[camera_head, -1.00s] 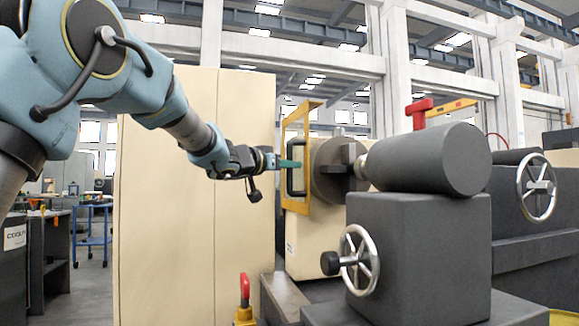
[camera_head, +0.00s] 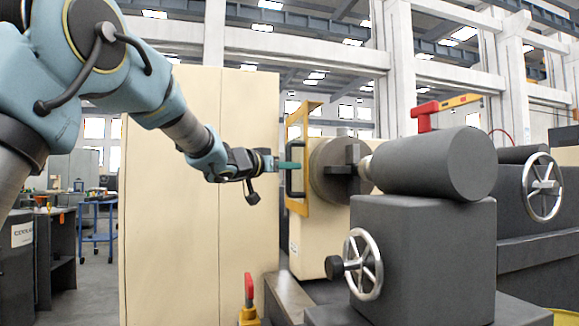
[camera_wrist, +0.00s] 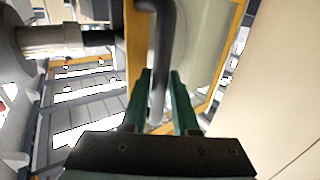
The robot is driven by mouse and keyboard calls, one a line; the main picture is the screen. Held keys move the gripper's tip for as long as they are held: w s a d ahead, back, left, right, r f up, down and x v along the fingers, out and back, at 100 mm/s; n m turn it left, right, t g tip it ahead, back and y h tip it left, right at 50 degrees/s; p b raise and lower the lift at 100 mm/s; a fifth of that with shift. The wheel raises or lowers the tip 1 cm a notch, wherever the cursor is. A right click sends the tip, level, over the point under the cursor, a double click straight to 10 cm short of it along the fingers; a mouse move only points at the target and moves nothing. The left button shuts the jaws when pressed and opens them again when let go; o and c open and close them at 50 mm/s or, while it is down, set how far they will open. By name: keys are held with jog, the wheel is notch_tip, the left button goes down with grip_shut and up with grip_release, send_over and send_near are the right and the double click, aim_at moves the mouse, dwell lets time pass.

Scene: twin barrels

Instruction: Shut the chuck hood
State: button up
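The chuck hood (camera_head: 304,118) is a yellow-framed guard with a clear panel, standing upright to the left of the grey chuck (camera_head: 331,170). A dark bar handle (camera_head: 292,152) is fixed upright on its near side. My gripper (camera_head: 289,166) reaches in from the left with its green fingers at the handle. In the wrist view, the handle (camera_wrist: 160,50) runs between the two fingertips of my gripper (camera_wrist: 160,75). A narrow light gap shows between the handle and the right finger. The yellow frame (camera_wrist: 136,55) and the panel lie beyond the fingers.
A tall cream cabinet (camera_head: 170,220) stands behind my arm. To the right are the grey tailstock (camera_head: 425,235) with a handwheel (camera_head: 364,264) and a thick grey cylinder (camera_head: 440,165). A red-topped lever (camera_head: 249,290) stands below the hood. Free air lies below my forearm.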

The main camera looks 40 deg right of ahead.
jog(key=o, duration=0.3)
jog(key=shift+o, duration=0.2)
jog(key=v, duration=1)
jog(key=shift+a+b, duration=0.3)
jog(key=shift+a, duration=0.05)
jog(key=shift+s, duration=0.1)
